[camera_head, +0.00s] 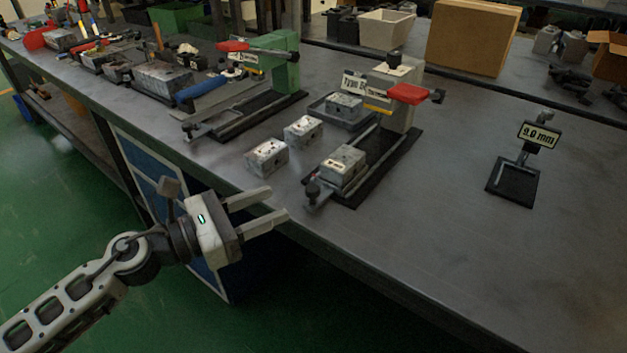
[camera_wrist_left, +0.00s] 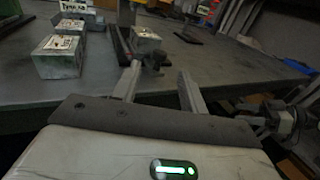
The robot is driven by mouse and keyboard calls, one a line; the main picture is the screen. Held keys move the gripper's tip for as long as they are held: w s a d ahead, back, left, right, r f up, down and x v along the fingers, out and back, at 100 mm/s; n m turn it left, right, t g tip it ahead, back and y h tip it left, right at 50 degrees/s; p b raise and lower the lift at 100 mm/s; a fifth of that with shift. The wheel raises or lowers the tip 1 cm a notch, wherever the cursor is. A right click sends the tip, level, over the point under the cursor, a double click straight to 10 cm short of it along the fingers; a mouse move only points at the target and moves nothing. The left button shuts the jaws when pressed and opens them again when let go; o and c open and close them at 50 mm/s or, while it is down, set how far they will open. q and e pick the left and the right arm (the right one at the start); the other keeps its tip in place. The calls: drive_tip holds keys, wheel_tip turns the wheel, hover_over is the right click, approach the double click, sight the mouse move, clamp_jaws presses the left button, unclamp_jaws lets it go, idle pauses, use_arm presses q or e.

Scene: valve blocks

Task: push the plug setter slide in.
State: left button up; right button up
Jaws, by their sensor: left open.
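A grey-beige press with a red lever and a "Type B" label (camera_head: 395,92) stands on the bench, right of centre. Its dark base has a slide that carries a grey metal block (camera_head: 342,167), also in the left wrist view (camera_wrist_left: 146,41). A dark knob (camera_head: 313,190) sits at the slide's front end, near the bench edge; it also shows in the left wrist view (camera_wrist_left: 154,59). The block is in front of the press column, with a gap. My left gripper (camera_head: 279,202) is open and empty, left of the knob and apart from it.
Two loose metal blocks (camera_head: 267,155) (camera_head: 303,131) lie left of the slide, and a tray (camera_head: 316,110) holds another. A green press (camera_head: 283,55) stands farther left. A "9.0 mm" sign stand (camera_head: 538,135) is at the right. The bench between is clear.

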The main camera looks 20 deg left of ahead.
sight(307, 191)
use_arm(q)
drive_tip(key=p+x, duration=0.2)
drive_tip(key=x, duration=0.7)
drive_tip(key=shift+d+p, duration=0.1)
drive_tip(key=shift+p, duration=0.2)
